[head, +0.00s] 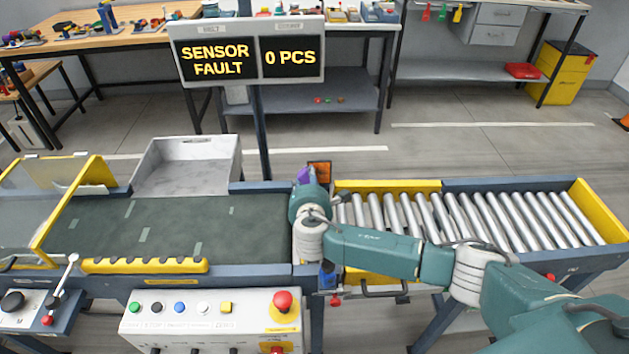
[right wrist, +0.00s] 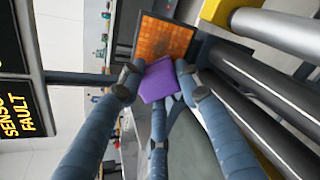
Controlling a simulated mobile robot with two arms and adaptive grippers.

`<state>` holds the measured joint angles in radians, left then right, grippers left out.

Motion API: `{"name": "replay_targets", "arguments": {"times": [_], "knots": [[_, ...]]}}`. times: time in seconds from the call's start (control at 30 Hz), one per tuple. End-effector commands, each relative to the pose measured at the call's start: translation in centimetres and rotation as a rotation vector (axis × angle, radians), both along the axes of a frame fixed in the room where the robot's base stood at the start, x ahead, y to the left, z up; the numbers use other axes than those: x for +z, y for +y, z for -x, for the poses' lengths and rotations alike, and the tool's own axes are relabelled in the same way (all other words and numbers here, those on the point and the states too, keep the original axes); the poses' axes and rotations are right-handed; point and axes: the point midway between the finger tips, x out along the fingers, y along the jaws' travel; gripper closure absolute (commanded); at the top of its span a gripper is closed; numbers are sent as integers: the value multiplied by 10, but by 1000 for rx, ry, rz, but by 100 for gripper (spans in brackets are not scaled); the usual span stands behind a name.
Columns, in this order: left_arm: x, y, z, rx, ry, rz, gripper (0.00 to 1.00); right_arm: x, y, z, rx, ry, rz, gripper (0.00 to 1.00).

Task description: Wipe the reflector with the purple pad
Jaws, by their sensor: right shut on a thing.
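The reflector (right wrist: 165,37) is an orange square plate in a dark frame. In the head view the reflector (head: 320,168) stands at the far edge of the conveyor, where belt and rollers meet. My right gripper (right wrist: 157,77) is shut on the purple pad (right wrist: 158,86), which sits between its fingertips. The pad overlaps the reflector's lower edge in the right wrist view; I cannot tell whether they touch. In the head view the pad (head: 303,175) shows just left of the reflector, and my right wrist hides most of the fingers. My left gripper is not in view.
A sign (head: 248,52) reading "SENSOR FAULT" and "0 PCS" stands on a post behind the conveyor. The dark belt (head: 170,225) is empty on the left; bare rollers (head: 480,218) lie right. A grey bin (head: 187,165) is behind the belt. A control box (head: 215,315) stands in front.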

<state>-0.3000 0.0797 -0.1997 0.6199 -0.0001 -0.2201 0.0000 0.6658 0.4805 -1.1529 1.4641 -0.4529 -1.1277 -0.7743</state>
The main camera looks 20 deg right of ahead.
Motion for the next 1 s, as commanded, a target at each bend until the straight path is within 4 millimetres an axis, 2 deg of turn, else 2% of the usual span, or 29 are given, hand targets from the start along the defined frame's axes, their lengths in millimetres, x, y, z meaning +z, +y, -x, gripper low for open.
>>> {"name": "replay_targets", "arguments": {"times": [0.27, 0.63, 0.87, 1.0], "knots": [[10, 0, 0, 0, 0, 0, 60, 8, -5, -4, -2, -1, 2, 88], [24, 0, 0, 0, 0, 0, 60, 9, -32, 6, -3, 0, 3, 88], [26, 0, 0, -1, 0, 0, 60, 8, -38, 8, -2, 0, 2, 88], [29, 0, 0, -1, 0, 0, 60, 8, -48, 10, -3, 0, 2, 88]]}}
